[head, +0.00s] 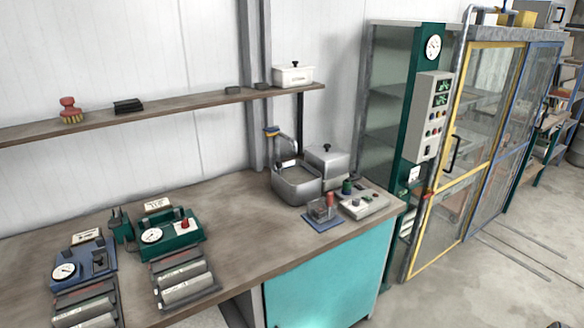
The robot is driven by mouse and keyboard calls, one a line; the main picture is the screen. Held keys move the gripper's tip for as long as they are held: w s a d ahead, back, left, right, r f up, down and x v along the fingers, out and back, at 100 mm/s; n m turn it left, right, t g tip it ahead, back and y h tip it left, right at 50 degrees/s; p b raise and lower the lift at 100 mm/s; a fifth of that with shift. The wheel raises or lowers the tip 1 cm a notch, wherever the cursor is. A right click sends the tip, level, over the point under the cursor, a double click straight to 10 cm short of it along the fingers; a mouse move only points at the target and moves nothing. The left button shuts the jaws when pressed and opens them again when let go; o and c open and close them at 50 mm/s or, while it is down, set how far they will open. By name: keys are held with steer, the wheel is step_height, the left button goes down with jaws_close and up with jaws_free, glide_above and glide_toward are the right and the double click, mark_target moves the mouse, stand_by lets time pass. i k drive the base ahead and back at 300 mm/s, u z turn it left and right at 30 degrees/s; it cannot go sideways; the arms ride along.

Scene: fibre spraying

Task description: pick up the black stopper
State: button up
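I cannot make out the black stopper for certain. A small blue tray (323,221) on the bench's right end holds a clear container (318,212) with a red-topped piece (330,199) and something dark beside it, too small to tell. A dark green knob or stopper (347,187) stands just behind, by a pale control box (364,205). Black knobs also top the grey metal box (327,148) and the white box on the shelf (295,64). My gripper is not in view.
The wooden bench (240,210) carries a steel sink (297,184), a green gauge unit (170,238) and a blue gauge unit (84,267) with cylinder racks. A wall shelf (190,105) runs above. A yellow-framed cabinet (465,150) stands right.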

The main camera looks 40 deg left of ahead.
mark_target(279, 164)
steer(key=u, duration=0.15)
steer(key=i, duration=0.75)
steer(key=u, duration=0.75)
steer(key=i, duration=0.5)
steer(key=u, duration=0.75)
steer(key=i, duration=0.55)
steer(key=u, duration=0.35)
steer(key=k, duration=0.9)
steer(key=u, duration=0.2)
steer(key=i, duration=0.1)
steer(key=z, duration=0.05)
